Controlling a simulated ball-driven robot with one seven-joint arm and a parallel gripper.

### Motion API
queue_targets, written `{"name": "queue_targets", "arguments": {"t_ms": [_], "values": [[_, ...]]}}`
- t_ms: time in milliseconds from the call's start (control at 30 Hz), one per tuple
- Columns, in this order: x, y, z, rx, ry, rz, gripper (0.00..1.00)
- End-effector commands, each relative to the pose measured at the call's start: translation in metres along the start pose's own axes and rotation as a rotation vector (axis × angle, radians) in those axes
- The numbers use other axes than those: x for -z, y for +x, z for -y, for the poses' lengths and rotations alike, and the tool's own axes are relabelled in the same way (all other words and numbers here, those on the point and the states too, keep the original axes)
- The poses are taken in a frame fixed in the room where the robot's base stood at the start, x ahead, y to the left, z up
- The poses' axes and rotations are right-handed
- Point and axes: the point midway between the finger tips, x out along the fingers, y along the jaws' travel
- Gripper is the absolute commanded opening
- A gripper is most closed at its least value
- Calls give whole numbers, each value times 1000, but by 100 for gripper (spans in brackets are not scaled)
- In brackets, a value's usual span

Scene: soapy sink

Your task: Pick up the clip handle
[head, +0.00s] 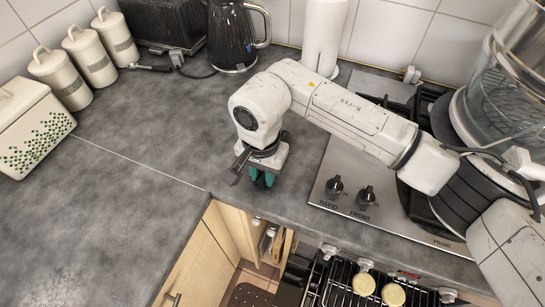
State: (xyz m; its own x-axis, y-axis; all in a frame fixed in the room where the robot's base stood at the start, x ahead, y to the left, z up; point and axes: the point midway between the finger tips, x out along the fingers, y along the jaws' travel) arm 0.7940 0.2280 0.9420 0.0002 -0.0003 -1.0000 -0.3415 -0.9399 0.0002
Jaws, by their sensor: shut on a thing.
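My gripper (262,179) is low over the grey worktop, left of the hob, pointing down with its teal fingers close together. A narrow dark grey piece (239,165), which looks like the clip handle, sticks out at the gripper's left side and slants down to the left. My gripper is shut on it. The part between the fingers is hidden by the gripper body. I cannot tell whether the piece touches the worktop.
The steel hob (345,207) with black knobs lies to the right. The worktop's front edge is close below, above open cabinets and an oven rack (340,287). A black kettle (233,35), white paper roll (325,35) and white canisters (62,76) stand behind.

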Motion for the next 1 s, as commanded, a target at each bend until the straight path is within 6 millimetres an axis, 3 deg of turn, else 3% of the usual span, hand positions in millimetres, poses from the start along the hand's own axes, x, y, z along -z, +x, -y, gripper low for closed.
{"name": "queue_targets", "arguments": {"t_ms": [200, 667, 867, 1000], "values": [[0, 0, 0, 0, 0, 0, 0], [1, -7, 0, 1, 0, -1, 0], [1, -32, 0, 1, -2, -4, 0], [-22, -58, -6, 3, -7, -6, 0]]}}
